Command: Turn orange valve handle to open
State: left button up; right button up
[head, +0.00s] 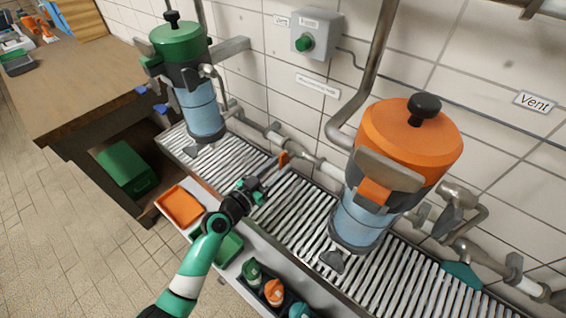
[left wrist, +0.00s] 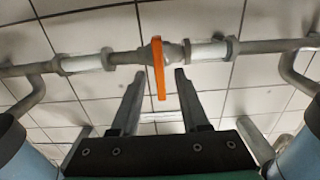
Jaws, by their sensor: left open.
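The orange valve handle (head: 284,158) sits on the pipe that runs along the tiled wall, between the green-topped and orange-topped vessels. In the left wrist view the handle (left wrist: 158,68) points across the pipe, its free end toward my gripper. My left gripper (head: 259,187) is open and empty, in front of the handle over the grated shelf. In the left wrist view its two fingers stand either side of the handle's line. In the head view a small gap shows between the gripper and the handle. My right gripper is not in view.
The green-topped vessel (head: 203,108) stands left and the orange-topped vessel (head: 363,218) right, on the grating (head: 300,215). A wooden workbench (head: 70,95) is at left.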

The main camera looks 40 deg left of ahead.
pick_arm(q)
jog(key=shift+w+a, duration=0.1)
jog(key=shift+w, duration=1.3)
grip_shut()
